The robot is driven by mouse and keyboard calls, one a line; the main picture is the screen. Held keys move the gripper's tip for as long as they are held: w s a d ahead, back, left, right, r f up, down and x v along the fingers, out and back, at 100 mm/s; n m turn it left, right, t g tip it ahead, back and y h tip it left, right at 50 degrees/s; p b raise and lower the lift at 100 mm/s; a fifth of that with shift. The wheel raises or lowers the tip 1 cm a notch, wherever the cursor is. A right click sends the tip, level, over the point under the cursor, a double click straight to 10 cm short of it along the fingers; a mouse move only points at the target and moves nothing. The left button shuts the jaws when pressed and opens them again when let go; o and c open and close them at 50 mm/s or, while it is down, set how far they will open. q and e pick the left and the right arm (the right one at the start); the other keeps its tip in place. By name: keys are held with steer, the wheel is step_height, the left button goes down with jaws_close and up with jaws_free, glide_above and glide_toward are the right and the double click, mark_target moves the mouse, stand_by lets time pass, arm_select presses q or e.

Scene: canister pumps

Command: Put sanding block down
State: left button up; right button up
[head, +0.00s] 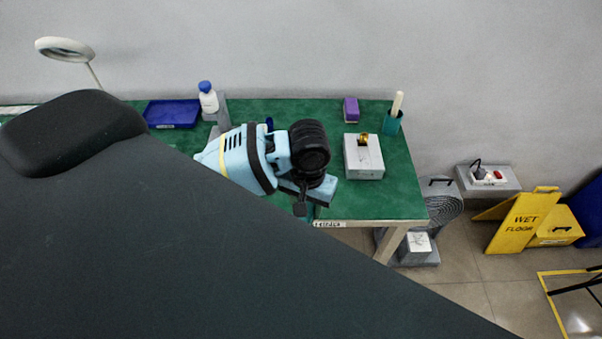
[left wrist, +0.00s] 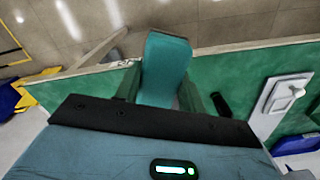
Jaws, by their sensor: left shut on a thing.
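My left gripper (left wrist: 160,90) is shut on a teal block, the sanding block (left wrist: 165,65), which sticks out between its two fingers in the left wrist view. In the head view my left gripper (head: 301,207) hangs over the front part of the green bench (head: 265,106), near its edge. The held block cannot be made out clearly there. Whether it touches the bench top cannot be told. My right gripper is not in view.
A grey box (head: 364,165) stands right of the gripper. A yellow sign (head: 522,222) stands on the floor.

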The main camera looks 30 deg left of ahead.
arm_select(q)
steer(key=w+a, duration=0.2)
steer(key=w, duration=0.1)
steer(key=w+a+f, duration=0.1)
steer(key=w+a, duration=0.4)
steer(key=w, duration=0.2)
steer(key=shift+a+f+b, duration=0.2)
steer(key=shift+a+b, duration=0.05)
steer(key=shift+b, duration=0.05)
steer(key=shift+w+a, duration=0.55)
steer(key=shift+w, duration=0.25)
steer(key=shift+f, duration=1.7)
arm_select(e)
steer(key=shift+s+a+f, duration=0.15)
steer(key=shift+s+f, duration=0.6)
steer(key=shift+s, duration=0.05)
arm_select(q)
steer(key=shift+f, duration=0.15)
steer(key=o, duration=0.9)
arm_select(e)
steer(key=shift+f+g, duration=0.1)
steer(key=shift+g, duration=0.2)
arm_select(q)
steer(key=shift+o, duration=0.2)
step_height(320, 180, up, 12)
steer(key=shift+p, duration=0.3)
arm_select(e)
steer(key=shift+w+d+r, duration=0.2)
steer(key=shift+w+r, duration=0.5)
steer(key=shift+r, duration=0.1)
